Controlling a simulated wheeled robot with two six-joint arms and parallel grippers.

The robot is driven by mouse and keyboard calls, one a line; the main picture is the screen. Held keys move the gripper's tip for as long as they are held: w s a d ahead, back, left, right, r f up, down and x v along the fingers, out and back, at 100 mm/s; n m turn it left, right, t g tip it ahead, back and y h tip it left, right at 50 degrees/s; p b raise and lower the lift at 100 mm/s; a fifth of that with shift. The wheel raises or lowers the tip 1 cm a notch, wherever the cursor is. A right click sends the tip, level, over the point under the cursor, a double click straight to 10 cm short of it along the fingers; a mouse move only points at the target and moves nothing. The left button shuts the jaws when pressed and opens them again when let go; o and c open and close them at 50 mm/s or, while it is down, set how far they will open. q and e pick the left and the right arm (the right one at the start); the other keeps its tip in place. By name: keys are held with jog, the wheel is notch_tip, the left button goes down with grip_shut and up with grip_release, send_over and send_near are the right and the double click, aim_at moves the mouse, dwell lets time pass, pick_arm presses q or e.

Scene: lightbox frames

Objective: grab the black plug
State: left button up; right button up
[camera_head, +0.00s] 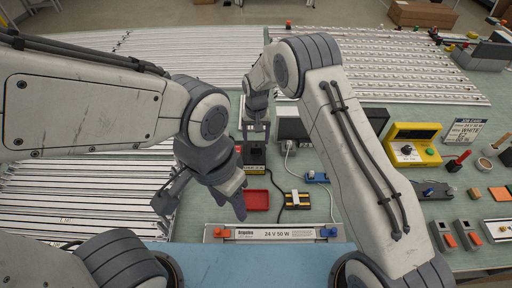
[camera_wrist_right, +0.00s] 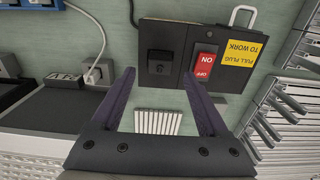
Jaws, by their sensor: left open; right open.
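The black plug (camera_wrist_right: 158,62) sits in a dark panel box (camera_wrist_right: 180,35), left of a red switch (camera_wrist_right: 205,60) marked ON and OFF, in the right wrist view. My right gripper (camera_wrist_right: 158,76) is open and empty, its two fingers pointing at the box with the plug between their lines. In the head view the right gripper (camera_head: 256,132) is over the dark box (camera_head: 254,156), and the plug is hard to make out there. My left gripper (camera_head: 203,206) is open and empty, left of the red tray.
A white plug (camera_wrist_right: 92,75) with a cable is in a grey unit beside the box. A red tray (camera_head: 257,200) and a black-and-orange block (camera_head: 297,201) lie nearer. A yellow device (camera_head: 413,146) stands at right. Lightbox frames with LED strips (camera_head: 375,70) fill the back.

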aim_at(256, 145)
jog(key=f+p, duration=0.2)
jog(key=f, duration=0.1)
jog(key=shift+s+f, duration=0.15)
jog(key=shift+s, duration=0.05)
jog(key=shift+f, duration=0.4)
pick_arm(q)
notch_tip(256, 145, up, 3)
pick_arm(e)
grip_shut()
pick_arm(q)
jog(key=shift+f, duration=0.15)
pick_arm(e)
jog(key=shift+r, duration=0.1)
